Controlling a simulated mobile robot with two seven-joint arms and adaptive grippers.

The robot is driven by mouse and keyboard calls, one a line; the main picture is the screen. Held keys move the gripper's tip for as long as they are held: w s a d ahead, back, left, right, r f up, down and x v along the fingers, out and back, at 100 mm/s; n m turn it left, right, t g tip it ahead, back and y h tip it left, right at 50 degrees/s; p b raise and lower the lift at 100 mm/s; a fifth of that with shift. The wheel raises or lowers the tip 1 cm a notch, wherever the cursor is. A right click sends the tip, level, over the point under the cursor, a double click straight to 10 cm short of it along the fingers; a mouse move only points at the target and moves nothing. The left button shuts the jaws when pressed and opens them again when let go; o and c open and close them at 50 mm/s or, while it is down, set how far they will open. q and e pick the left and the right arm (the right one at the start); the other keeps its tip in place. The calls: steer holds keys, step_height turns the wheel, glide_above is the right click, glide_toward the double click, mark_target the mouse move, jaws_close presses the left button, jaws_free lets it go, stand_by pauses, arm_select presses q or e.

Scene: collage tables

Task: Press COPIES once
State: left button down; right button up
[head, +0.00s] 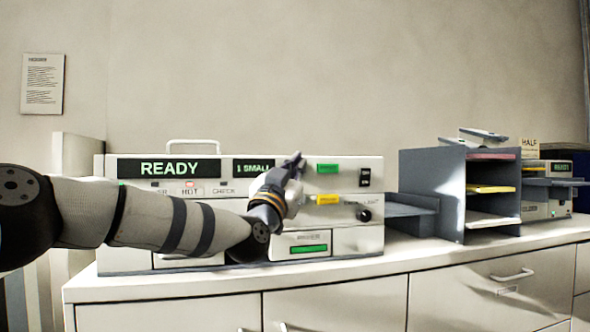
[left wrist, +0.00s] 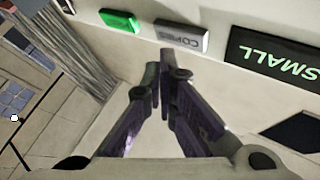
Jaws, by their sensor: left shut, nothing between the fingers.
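The machine (head: 225,268) is a wide off-white copier-like unit with READY and 1 SMALL displays. The grey COPIES button (left wrist: 181,37) shows in the left wrist view, between a green button (left wrist: 118,20) and the SMALL display (left wrist: 275,55). In the head view my gripper hides the COPIES button. My left gripper (head: 298,160) is shut and empty, its tips in front of the panel between the small display and the green button. In the left wrist view the fingertips (left wrist: 159,70) are close by the COPIES button, just below it in the picture. I cannot tell whether they touch it. My right gripper is not in view.
A yellow button (head: 327,199), a dark knob (head: 364,215) and a black switch (head: 364,177) sit on the panel's right. A grey paper sorter (head: 432,176) stands right of the machine. The cabinet top (head: 400,258) is a narrow clear strip in front.

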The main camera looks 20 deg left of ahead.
arm_select(q)
steer(key=shift+w, duration=0.1)
steer(key=shift+w+a, duration=0.25)
steer(key=shift+w, duration=0.05)
steer(key=shift+w+a, duration=0.25)
steer(key=shift+w, duration=0.1)
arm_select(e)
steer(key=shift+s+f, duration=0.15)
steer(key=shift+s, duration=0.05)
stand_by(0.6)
arm_select(q)
steer(key=shift+s, duration=0.1)
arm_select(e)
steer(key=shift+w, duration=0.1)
arm_select(q)
steer(key=shift+s+d+p, duration=0.35)
steer(key=shift+s+d, duration=0.1)
steer(key=shift+s, duration=0.2)
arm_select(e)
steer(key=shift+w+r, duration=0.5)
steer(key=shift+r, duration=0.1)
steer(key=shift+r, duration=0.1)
